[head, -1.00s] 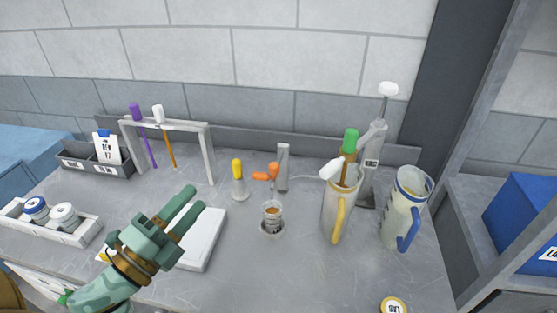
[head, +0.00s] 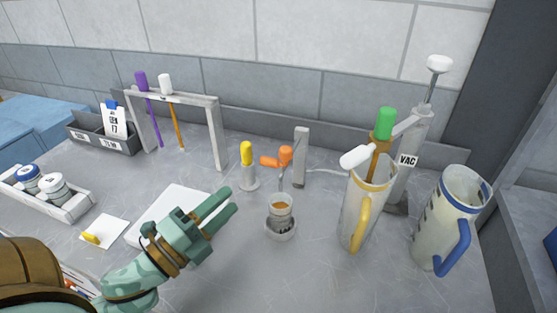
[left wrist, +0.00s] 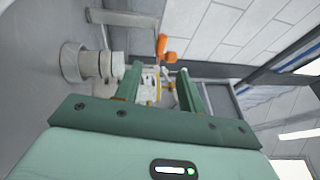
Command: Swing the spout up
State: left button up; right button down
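Which part is the spout is not certain. A white-tipped piece (head: 357,157) juts out at the mouth of the yellow-handled jug (head: 358,215), beside a green-topped brown stick (head: 384,124). A grey pump post marked VAC (head: 408,160) stands behind the jug, with an arm reaching toward it. An orange-handled fitting (head: 277,158) sits above a small clear cup (head: 281,209); the orange piece also shows in the left wrist view (left wrist: 165,48). My left gripper (head: 230,203) is open and empty, left of the cup and apart from it. My right gripper is not in view.
A yellow-capped bottle (head: 248,165) and a grey upright block (head: 301,157) stand behind the cup. A blue-handled jug (head: 448,220) is at right. A grey rack (head: 213,135) and a white pad (head: 170,205) are at left. The front middle bench is clear.

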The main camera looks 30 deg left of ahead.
aim_at(274, 159)
pick_arm(q)
jog(key=x, duration=1.5)
jog(key=shift+p, duration=0.45)
jog(key=shift+r, duration=0.1)
grip_shut()
